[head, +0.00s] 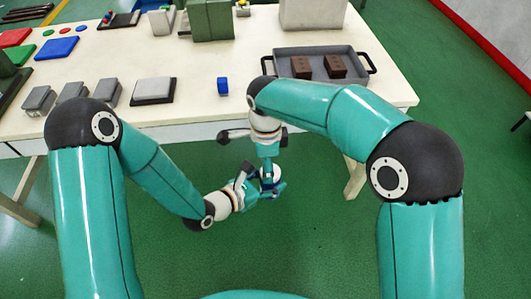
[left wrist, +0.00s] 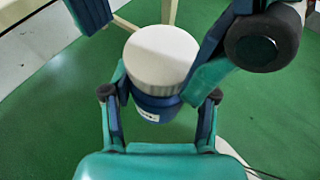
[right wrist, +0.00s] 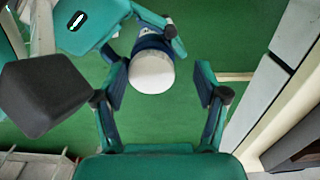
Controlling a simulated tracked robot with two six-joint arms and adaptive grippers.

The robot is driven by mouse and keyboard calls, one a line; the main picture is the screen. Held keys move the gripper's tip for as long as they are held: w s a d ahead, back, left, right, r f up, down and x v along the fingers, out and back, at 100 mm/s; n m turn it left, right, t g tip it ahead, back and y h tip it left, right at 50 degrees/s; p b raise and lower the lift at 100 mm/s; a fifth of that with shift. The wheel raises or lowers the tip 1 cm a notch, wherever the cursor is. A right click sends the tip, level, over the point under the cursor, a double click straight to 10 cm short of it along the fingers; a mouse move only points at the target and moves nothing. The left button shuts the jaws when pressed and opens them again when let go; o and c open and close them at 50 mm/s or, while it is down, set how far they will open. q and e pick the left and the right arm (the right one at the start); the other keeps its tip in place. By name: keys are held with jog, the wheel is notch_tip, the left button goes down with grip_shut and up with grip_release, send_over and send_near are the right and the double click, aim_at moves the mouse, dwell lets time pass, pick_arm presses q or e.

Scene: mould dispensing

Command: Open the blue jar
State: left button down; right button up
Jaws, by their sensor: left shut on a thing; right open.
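The blue jar (left wrist: 157,106) has a white lid (left wrist: 160,58) on it. It is held in the air in front of the table, and in the head view its lid (head: 267,172) is partly hidden by the grippers. My left gripper (head: 268,187) is shut around the jar's blue body. My right gripper (right wrist: 160,88) is open above the jar. In the right wrist view the white lid (right wrist: 152,73) shows between and just beyond its fingers, with a gap on the right side. Contact on the left side is unclear.
The cream table (head: 190,105) stands beyond the arms. On it are a small blue item (head: 223,86), a grey tray (head: 290,52) with two brown blocks, a grey pad (head: 153,90) and several grey boxes. Green floor lies below the jar.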

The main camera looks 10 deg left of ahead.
jog(key=shift+f, duration=0.55)
